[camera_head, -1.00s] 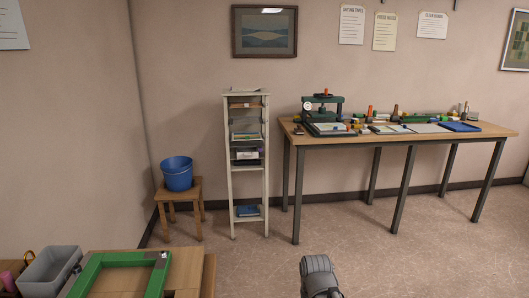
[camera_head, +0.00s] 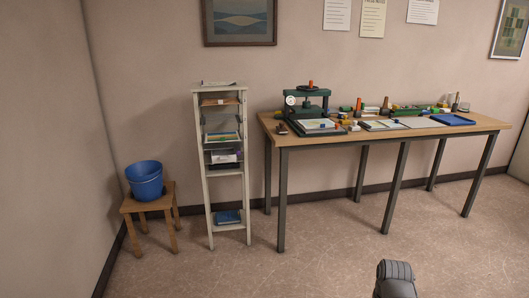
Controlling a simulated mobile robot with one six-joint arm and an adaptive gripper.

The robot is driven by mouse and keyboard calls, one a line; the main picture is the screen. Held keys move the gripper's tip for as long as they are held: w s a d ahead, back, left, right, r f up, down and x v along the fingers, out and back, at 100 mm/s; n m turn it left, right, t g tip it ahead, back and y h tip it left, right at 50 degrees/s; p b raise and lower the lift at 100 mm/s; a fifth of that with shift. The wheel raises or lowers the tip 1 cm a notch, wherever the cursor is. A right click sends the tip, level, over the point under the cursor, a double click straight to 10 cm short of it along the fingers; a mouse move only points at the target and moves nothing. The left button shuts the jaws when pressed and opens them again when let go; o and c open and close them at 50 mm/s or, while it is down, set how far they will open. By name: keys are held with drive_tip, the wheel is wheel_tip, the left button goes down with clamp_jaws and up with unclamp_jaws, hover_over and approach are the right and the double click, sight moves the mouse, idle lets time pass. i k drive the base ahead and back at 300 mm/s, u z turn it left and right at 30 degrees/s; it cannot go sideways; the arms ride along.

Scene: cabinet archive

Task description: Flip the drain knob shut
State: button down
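I cannot make out a drain knob in the head view. A dark grey rounded part of my own arm shows at the bottom right edge. My gripper itself is not in view, so its opening and anything in it are hidden.
A long table (camera_head: 345,140) holds a green press (camera_head: 308,102), a blue tray (camera_head: 452,119) and several small items. A narrow white shelf (camera_head: 204,185) stands left of it. A blue bucket (camera_head: 145,180) sits on a wooden stool (camera_head: 152,205). The floor (camera_head: 310,260) in front is clear.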

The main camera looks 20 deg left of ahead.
sight(237, 147)
drive_tip(key=z, duration=0.3)
drive_tip(key=i, duration=1.45)
drive_tip(key=u, duration=0.7)
drive_tip(key=i, duration=0.6)
drive_tip(key=u, duration=0.45)
drive_tip(key=k, duration=0.9)
drive_tip(key=u, duration=0.15)
